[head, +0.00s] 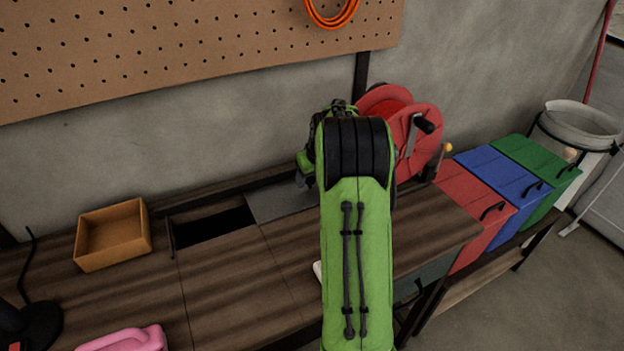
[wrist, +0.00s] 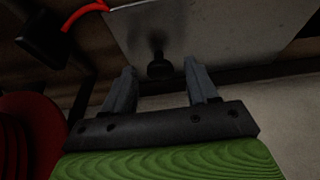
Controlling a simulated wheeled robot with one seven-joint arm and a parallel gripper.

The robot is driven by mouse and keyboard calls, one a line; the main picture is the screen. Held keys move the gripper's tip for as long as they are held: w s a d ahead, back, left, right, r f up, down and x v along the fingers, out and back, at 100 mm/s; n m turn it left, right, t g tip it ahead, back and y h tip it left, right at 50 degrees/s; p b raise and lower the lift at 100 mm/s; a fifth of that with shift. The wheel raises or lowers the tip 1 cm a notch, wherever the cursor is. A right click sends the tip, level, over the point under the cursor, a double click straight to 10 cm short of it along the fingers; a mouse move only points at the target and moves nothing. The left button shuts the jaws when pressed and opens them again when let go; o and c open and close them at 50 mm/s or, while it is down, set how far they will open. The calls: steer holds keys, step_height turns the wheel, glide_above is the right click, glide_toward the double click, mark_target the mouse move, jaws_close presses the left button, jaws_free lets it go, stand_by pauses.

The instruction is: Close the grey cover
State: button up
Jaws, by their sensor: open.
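The grey cover (head: 272,204) is a flat plate on the workbench, to the right of a dark rectangular opening (head: 212,228), which is uncovered. In the wrist view the grey cover (wrist: 225,30) fills the upper middle, with a small dark knob (wrist: 159,66) on it. My gripper (wrist: 160,68) is open, its two grey fingers on either side of the knob in the picture. I cannot tell whether they touch it. In the head view my green arm hides the gripper's fingers and the cover's right part.
A red reel (head: 415,130) stands right behind my arm. An orange box (head: 112,235) sits left of the opening. Red (head: 470,215), blue (head: 502,178) and green (head: 538,164) bins stand at right. A pink object (head: 125,341) lies at the front left.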

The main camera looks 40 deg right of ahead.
jaws_close()
stand_by(0.3)
steer(key=shift+a, duration=0.1)
steer(key=w+a, duration=0.2)
steer(key=a, duration=0.7)
steer(key=w+a, duration=0.3)
steer(key=a, duration=0.7)
steer(key=shift+w+a+b, duration=0.25)
steer(key=shift+w+b, duration=0.05)
steer(key=shift+w, duration=0.05)
jaws_free()
steer(key=shift+a, duration=0.15)
steer(key=shift+r, duration=0.1)
